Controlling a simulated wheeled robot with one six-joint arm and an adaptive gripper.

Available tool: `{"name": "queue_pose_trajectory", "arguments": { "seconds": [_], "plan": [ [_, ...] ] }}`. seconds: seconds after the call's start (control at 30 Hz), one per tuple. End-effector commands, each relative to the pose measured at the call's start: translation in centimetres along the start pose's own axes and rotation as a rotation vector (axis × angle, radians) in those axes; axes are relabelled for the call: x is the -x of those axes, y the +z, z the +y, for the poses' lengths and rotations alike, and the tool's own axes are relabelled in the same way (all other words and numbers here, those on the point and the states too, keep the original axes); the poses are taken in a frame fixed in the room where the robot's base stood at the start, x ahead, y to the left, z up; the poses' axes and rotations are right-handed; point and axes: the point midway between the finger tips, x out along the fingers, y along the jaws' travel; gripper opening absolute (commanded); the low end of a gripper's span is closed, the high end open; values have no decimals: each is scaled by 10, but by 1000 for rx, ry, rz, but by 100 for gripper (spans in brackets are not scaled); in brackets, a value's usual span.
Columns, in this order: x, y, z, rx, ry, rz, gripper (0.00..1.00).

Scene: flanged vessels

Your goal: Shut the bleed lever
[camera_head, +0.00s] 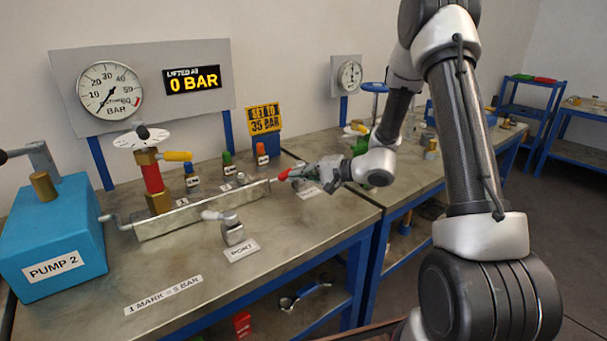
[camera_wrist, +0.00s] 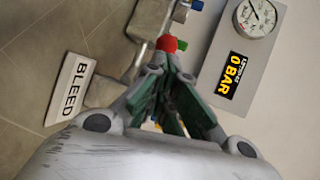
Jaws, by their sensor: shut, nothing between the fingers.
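The bleed lever's red tip (camera_head: 283,175) shows at the right end of the long metal block (camera_head: 200,210), just in front of my gripper (camera_head: 297,173). In the wrist view the red tip (camera_wrist: 167,43) sits right beyond my gripper's fingertips (camera_wrist: 170,74). The fingers are shut with nothing between them. They are close to the red tip, but I cannot tell whether they touch it. A white label reading BLEED (camera_wrist: 73,85) lies beside the lever. Most of the lever's arm and its pivot are hidden or too small to make out.
The display (camera_head: 192,79) reads 0 BAR, beside a round gauge (camera_head: 110,91). A red relief valve with a yellow handle (camera_head: 177,156) stands on the block's left. A blue pump (camera_head: 55,240) is farther left. A grey port fitting (camera_head: 232,229) stands in front. Bench front is mostly clear.

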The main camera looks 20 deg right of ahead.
Motion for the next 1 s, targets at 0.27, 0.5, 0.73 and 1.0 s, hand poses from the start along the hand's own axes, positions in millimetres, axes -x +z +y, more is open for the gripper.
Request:
{"name": "queue_pose_trajectory", "arguments": {
  "seconds": [0.27,0.5,0.73,1.0],
  "plan": [
    [-14,6,-4,1,-1,-5,0],
    [-21,7,-6,1,-1,-5,0],
    [-24,6,-8,3,-4,-4,0],
    [-25,6,-9,5,-8,-3,0]
  ]
}}
